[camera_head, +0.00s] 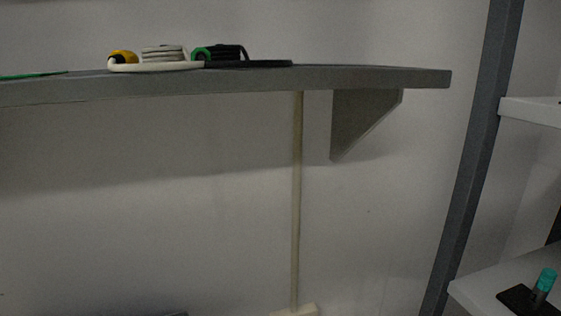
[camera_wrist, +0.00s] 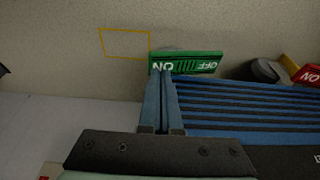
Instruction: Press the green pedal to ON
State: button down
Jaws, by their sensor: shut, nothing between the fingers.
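The green pedal (camera_wrist: 199,63) shows in the wrist view against the wall, above centre. It is a long green block with white ON and OFF lettering, upside down in the picture; ON is at its left end and OFF at its right. My gripper (camera_wrist: 162,72) is shut and empty, its two blue fingers side by side. The fingertips overlap the ON end in the picture; I cannot tell whether they touch it. The fingers hide part of the pedal's lower left edge. In the head view I cannot make out the pedal or my gripper.
A red block with white lettering (camera_wrist: 311,75) and a grey round part (camera_wrist: 268,70) lie right of the pedal. A blue ridged surface (camera_wrist: 245,108) fills the right. A yellow outline (camera_wrist: 125,43) marks the wall. In the head view, a grey shelf (camera_head: 370,78) bears several small items.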

jog(key=shift+f+b, duration=0.35)
jog(key=shift+f, duration=0.35)
jog(key=shift+r, duration=0.1)
notch_tip(320, 180, up, 7)
jog(key=p, duration=0.8)
jog(key=shift+p, duration=0.35)
